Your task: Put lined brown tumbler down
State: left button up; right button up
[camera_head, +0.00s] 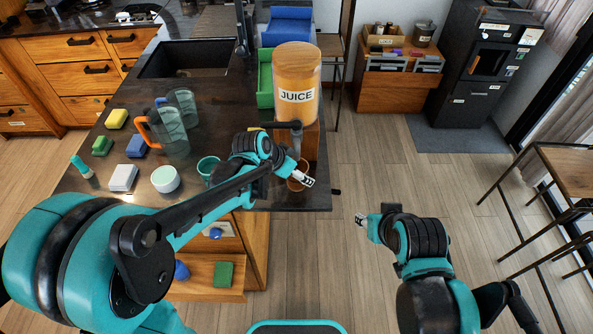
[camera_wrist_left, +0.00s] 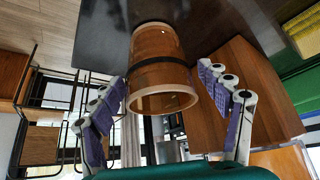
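The lined brown tumbler (camera_head: 296,184) stands on the dark counter (camera_head: 255,190) near its front right corner, just in front of the juice dispenser. In the left wrist view the tumbler (camera_wrist_left: 160,65) is a translucent brown cup with a dark band, its base on the counter and its open rim towards me. My left gripper (camera_head: 306,180) is at the tumbler. In the wrist view its fingers (camera_wrist_left: 163,80) are spread on either side, with a visible gap to the cup on both sides. My right gripper (camera_head: 362,219) hangs over the floor, away from the counter; its finger opening is too small to tell.
The juice dispenser (camera_head: 297,85) stands on a wooden base (camera_head: 310,140) right behind the tumbler. A teal cup (camera_head: 208,167), a white bowl (camera_head: 165,179), a pitcher (camera_head: 168,130) and several sponges are to the left. The counter's right edge is close to the tumbler.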

pick_arm(q)
jog(key=shift+r, duration=0.15)
jog(key=shift+s+a+r+p, duration=0.1)
jog(key=shift+r+p, duration=0.2)
jog(key=p+v, duration=0.4)
jog(key=v, duration=0.7)
jog(key=s+a+n+t+y, duration=0.2)
jog(key=s+a+n+y, duration=0.2)
jog(key=s+a+n, duration=0.5)
jog(key=s+a, duration=0.4)
jog(key=s, duration=0.1)
jog(key=shift+s+a+r+t+y+b, duration=0.25)
jog(key=shift+s+t+y+b, duration=0.05)
jog(key=shift+s, duration=0.05)
notch_tip(320, 180, down, 5)
jog(key=b, duration=0.4)
jog(key=shift+r+b, duration=0.1)
jog(key=shift+b, duration=0.3)
